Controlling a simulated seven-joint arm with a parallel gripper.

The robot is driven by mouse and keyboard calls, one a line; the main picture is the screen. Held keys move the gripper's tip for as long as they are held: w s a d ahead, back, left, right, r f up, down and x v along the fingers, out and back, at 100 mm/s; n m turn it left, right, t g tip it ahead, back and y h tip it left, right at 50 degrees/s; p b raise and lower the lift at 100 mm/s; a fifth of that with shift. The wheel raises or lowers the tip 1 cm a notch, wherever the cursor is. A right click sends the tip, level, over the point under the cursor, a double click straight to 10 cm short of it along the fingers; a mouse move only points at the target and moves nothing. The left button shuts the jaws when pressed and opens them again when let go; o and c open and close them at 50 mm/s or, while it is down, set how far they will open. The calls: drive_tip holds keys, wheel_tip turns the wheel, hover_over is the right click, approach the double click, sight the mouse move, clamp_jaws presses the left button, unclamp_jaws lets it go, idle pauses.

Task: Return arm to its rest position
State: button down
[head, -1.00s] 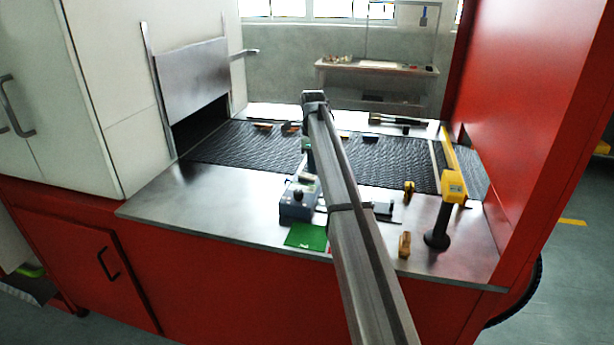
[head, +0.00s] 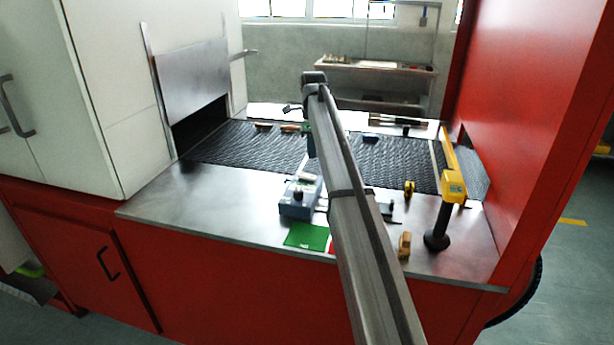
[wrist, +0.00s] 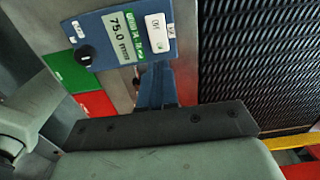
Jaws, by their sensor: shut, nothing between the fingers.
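My gripper (wrist: 157,88) shows in the wrist view as two blue fingers close together, shut and empty. It points toward a blue-grey box with a display reading 75.0 mm (wrist: 124,32) and a black knob; I cannot tell the gap between them. In the head view my arm reaches over the steel counter toward the belt and hides most of my gripper. The same blue-grey box (head: 300,198) stands on the counter just left of my arm.
The black mesh belt (head: 235,146) carries several small pieces. A green card (head: 307,236) lies on the front counter, with red beside it. A yellow-topped black post (head: 438,225) and a small wooden block (head: 404,246) stand to the right. The left counter is clear.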

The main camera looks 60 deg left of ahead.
idle(0.4)
